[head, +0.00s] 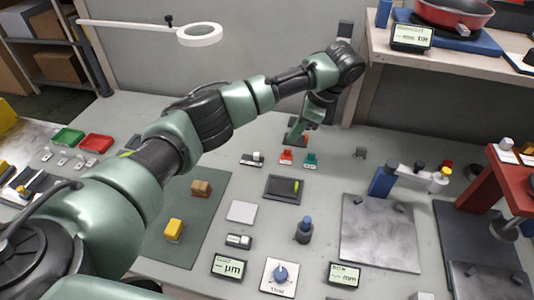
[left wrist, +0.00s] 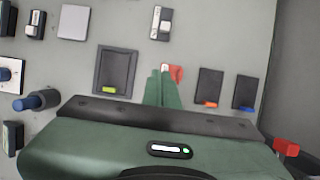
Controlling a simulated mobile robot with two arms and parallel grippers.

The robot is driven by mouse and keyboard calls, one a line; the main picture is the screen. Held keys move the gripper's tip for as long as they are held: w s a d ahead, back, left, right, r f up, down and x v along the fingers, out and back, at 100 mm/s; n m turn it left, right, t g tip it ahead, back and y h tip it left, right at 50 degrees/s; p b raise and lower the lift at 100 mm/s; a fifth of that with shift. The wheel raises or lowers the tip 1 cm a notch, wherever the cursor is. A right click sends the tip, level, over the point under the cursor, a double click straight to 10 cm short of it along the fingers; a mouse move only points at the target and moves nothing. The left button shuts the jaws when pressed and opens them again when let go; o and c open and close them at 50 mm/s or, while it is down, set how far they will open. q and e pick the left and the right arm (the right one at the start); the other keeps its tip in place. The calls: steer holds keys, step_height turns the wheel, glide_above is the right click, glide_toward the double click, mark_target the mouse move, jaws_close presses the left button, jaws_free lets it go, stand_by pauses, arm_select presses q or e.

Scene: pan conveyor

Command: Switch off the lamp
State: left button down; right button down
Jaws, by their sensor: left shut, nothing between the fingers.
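The lamp (head: 199,34) is a white ring on a thin pale arm at the upper left of the head view. I cannot tell whether it is lit. My left gripper (head: 294,138) is shut and empty, pointing down over the bench. Its green fingertips (left wrist: 161,73) show in the left wrist view beside a red switch (left wrist: 173,71), partly hidden by them; I cannot tell whether they touch. No visible marking tells which control works the lamp. My right gripper is not in view.
A white-knobbed switch (head: 253,159) and a black panel with a green strip (head: 283,189) lie near. A blue peg (head: 305,231) stands closer to me. Several labelled displays and a dial plate (head: 280,277) line the front. A raised shelf (head: 440,62) stands at back right.

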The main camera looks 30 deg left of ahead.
mark_target(256, 156)
arm_select(q)
steer(key=shift+f, duration=0.1)
steer(key=p+x, duration=0.1)
steer(key=x, duration=0.7)
steer(key=shift+a+f, duration=0.25)
steer(key=shift+f, duration=0.1)
steer(key=a, duration=0.2)
steer(key=a+p, duration=0.1)
steer(key=shift+s+f, duration=0.4)
steer(key=shift+s+a+f, duration=0.1)
steer(key=shift+s+a, duration=0.1)
steer(key=shift+a, duration=0.35)
